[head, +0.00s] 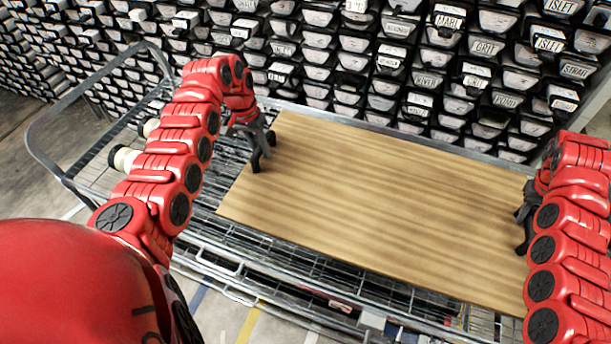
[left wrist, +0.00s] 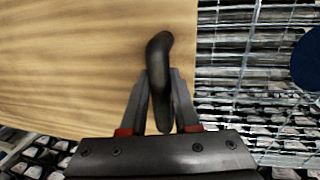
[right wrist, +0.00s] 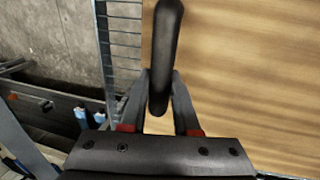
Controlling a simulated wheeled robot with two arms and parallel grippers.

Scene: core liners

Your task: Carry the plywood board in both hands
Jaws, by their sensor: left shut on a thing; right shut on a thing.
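The plywood board (head: 375,205) is a wide, flat, light-brown panel with striped grain. In the head view it lies above a wire cart, and I cannot tell whether it touches the cart.
The wire cart (head: 98,178) has a raised metal rail at the left. Behind it stands a wall of black bins (head: 385,62) with white labels, close to the board's far edge. Small cream-coloured round items (head: 124,158) show beside my left arm.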

